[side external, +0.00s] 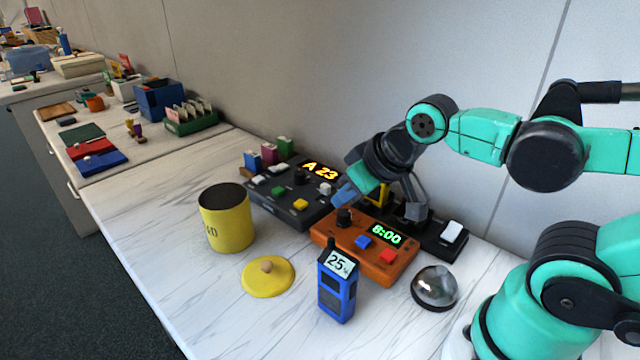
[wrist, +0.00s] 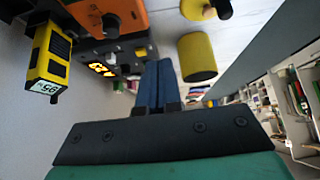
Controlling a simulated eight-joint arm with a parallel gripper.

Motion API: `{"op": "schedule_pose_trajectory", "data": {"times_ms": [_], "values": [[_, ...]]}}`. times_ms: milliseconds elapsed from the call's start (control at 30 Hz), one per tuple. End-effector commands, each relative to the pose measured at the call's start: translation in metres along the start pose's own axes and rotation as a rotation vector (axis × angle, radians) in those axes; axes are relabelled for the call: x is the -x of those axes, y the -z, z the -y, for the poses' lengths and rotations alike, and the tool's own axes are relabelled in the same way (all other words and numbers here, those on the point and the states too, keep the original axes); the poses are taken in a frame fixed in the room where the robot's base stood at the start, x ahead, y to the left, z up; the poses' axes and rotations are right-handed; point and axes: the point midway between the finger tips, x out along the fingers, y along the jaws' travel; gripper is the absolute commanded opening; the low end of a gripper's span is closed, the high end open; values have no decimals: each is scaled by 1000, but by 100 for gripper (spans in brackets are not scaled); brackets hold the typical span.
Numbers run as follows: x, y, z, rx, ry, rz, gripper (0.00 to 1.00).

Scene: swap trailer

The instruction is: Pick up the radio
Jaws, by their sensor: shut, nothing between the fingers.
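A blue handheld radio (side external: 338,291) with a short black antenna and a "25%" screen stands upright at the front of the table in the side view. A yellow handheld radio (wrist: 52,55) with a similar screen shows at the left of the wrist view. In the side view only a yellow part of it (side external: 380,192) shows behind my gripper. My gripper (side external: 345,195) is shut and empty, its blue fingers above the back of the orange console. The fingers show together in the wrist view (wrist: 157,82), apart from both radios.
An orange console (side external: 372,252) reading 8:00 and a black console (side external: 290,201) reading "A 23" stand close by. A yellow canister (side external: 227,222), its yellow lid (side external: 268,277) and a silver dome (side external: 434,288) surround the blue radio. The table's left front is clear.

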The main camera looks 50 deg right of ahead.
Motion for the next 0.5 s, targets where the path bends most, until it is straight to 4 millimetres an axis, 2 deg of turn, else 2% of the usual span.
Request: {"op": "schedule_pose_trajectory", "data": {"times_ms": [33, 67, 300, 333, 500], "values": [[0, 0, 0, 0, 0, 0, 0], [0, 0, 0, 0, 0, 0, 6], [0, 0, 0, 0, 0, 0, 74], [0, 0, 0, 0, 0, 0, 76], [0, 0, 0, 0, 0, 0, 76]]}}
